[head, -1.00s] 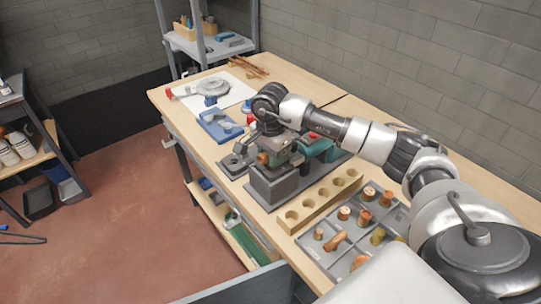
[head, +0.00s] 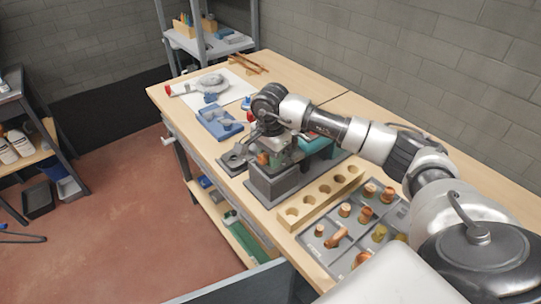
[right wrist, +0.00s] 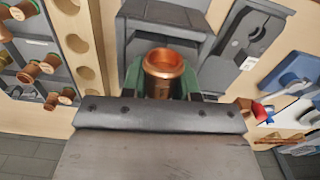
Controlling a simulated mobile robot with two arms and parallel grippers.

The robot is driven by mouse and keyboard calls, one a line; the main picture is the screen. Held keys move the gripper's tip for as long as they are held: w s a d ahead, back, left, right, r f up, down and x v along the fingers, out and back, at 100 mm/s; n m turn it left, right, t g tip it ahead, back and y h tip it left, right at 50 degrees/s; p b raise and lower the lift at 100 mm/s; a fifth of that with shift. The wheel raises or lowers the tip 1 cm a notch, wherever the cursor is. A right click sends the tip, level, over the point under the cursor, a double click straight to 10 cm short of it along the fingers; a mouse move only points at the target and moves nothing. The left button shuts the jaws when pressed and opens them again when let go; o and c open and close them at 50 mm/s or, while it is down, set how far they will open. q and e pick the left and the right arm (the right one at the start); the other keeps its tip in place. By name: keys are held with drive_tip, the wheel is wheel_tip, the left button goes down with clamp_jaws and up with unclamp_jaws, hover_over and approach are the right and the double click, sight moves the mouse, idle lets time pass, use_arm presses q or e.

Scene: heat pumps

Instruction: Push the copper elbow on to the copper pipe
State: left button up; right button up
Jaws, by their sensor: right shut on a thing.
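My right gripper (head: 278,153) is over the grey vise (head: 277,183) on the workbench. In the right wrist view, the gripper (right wrist: 162,82) is shut on the copper elbow (right wrist: 165,65), with a green-edged finger on each side. The elbow's round open mouth faces the camera. A bit of copper (head: 263,159) also shows by the gripper in the head view. I cannot make out the copper pipe apart from the elbow, nor whether the two touch. My left gripper is not in view.
A wooden block with holes (head: 323,198) lies right of the vise. Beside it is a grey tray (head: 322,252) with several copper and brass fittings. A blue tool (head: 218,124) and a white sheet (head: 238,92) lie farther back. The bench's far right is mostly clear.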

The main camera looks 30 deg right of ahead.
drive_tip(key=shift+f, duration=0.2)
drive_tip(key=shift+s, duration=0.1)
drive_tip(key=o, duration=1)
drive_tip(key=shift+a+f, duration=0.1)
drive_tip(key=shift+f, duration=0.1)
